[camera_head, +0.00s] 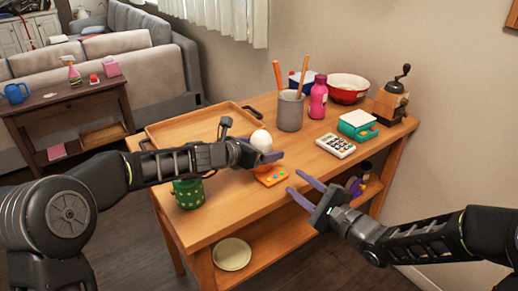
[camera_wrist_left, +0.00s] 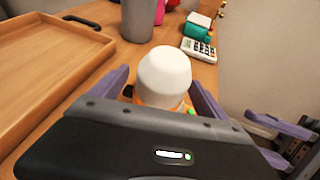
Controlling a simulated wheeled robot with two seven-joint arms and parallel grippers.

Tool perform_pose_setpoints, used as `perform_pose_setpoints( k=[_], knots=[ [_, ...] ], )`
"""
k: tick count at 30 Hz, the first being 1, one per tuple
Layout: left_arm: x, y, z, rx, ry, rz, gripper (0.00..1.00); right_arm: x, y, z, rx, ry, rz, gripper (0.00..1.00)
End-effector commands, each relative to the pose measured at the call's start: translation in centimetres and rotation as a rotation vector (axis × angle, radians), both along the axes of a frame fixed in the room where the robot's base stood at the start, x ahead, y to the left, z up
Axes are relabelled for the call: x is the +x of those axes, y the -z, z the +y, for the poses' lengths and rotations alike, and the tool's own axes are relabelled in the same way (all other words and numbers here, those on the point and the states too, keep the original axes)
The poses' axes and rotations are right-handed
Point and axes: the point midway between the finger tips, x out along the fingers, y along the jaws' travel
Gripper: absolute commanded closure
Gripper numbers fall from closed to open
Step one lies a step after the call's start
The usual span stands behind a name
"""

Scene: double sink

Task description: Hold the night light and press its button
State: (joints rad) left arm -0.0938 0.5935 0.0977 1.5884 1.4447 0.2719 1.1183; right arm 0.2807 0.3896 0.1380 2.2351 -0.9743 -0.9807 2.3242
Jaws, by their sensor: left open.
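The night light (camera_head: 261,139) has a white dome and an orange base with small coloured spots. It stands on the wooden table near its front edge. My left gripper (camera_head: 270,152) is open, with its fingers on either side of the night light. In the left wrist view the white dome (camera_wrist_left: 164,76) sits between the two purple fingers, and a green spot shows low on its right. Whether the fingers touch it I cannot tell. My right gripper (camera_head: 306,190) is open and empty, to the right of the night light at the table's front edge.
A wooden tray (camera_head: 168,131) lies behind my left arm. A green pot (camera_head: 188,194) stands left of the night light. A grey cup (camera_head: 290,111), pink bottle (camera_head: 318,97), calculator (camera_head: 335,146), red bowl (camera_head: 348,88) and coffee grinder (camera_head: 391,102) stand behind and to the right.

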Motion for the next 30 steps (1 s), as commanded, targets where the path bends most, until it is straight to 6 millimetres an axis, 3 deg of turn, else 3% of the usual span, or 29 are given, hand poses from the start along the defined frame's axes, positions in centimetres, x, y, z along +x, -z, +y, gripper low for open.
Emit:
perform_pose_setpoints(
  k=[3,29,30],
  knots=[
    [-0.01,-0.01,0.03,0.0,0.0,0.0,0.14,0.0,0.0,0.0,0.0,0.0,0.0,0.64],
    [-0.02,-0.02,0.05,0.0,0.0,0.0,0.84,0.0,0.0,0.0,0.0,0.0,0.0,0.64],
    [-0.02,-0.02,0.05,0.0,0.0,0.0,0.42,0.0,0.0,0.0,0.0,0.0,0.0,0.64]
  ],
)
